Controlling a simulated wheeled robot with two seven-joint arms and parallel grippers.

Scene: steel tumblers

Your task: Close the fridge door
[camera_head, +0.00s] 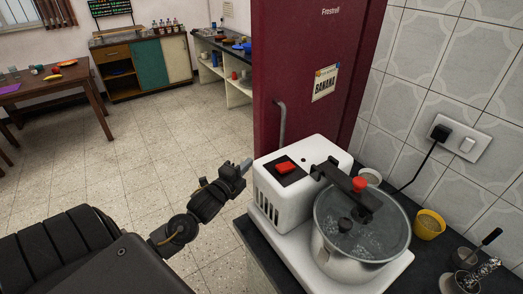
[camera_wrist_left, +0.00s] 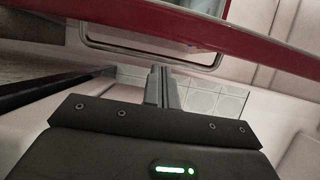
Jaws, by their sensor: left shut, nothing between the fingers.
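The dark red fridge (camera_head: 298,60) stands upright behind the counter in the head view, with a grey bar handle (camera_head: 281,122) low on its left part. In the left wrist view a red edge of the fridge (camera_wrist_left: 190,38) crosses the top, with a grey looped handle (camera_wrist_left: 150,58) just below it. I cannot tell from these views how far the door stands open. My left gripper (camera_head: 246,165) is shut and empty, left of and below the handle in the head view. Its closed fingers show in the left wrist view (camera_wrist_left: 161,88). My right gripper is not in view.
A yellow cup (camera_head: 428,225) is farther right. The tiled floor (camera_head: 160,150) left of the fridge is clear.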

